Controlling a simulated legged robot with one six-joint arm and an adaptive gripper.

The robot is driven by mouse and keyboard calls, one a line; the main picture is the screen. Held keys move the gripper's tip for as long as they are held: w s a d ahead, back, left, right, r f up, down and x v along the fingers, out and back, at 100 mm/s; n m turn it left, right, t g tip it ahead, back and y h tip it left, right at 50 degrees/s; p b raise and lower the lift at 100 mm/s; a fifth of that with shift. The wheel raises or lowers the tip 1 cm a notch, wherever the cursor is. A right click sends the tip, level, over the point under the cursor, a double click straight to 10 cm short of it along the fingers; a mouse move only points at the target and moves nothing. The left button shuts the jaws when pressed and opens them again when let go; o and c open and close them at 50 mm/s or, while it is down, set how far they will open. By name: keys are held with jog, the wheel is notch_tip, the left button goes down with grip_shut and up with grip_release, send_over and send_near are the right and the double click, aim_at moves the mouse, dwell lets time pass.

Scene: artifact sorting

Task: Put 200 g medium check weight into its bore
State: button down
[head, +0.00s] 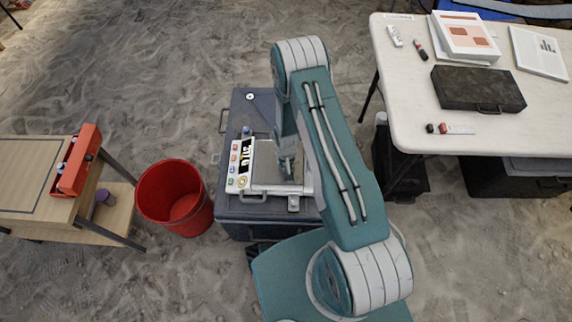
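The 200 g check weight cannot be told apart with certainty in the head view. A small silver piece (293,203) sits at the front edge of the digital scale (265,190), and a small bluish-grey piece (246,131) stands behind the scale. A red block (77,165) on the wooden table at the left has dark spots that may be bores or pieces set in it. My gripper (287,172) is low over the scale pan, partly hidden by my arm. Its fingers are too small to show whether they are open or hold anything.
The scale stands on a dark cabinet (236,208). A red bucket (155,205) stands between cabinet and wooden table (25,165). A purple cylinder (104,197) is on the lower shelf. A white table (405,75) at the right carries a dark case (478,88) and papers. Sand surrounds them.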

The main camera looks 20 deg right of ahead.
jog(key=shift+r, duration=0.4)
notch_tip(320, 180, up, 2)
jog(key=shift+r, duration=0.1)
jog(key=s+r, duration=0.9)
jog(key=s, duration=0.5)
jog(key=shift+a+r, duration=0.25)
jog(key=shift+r, duration=0.15)
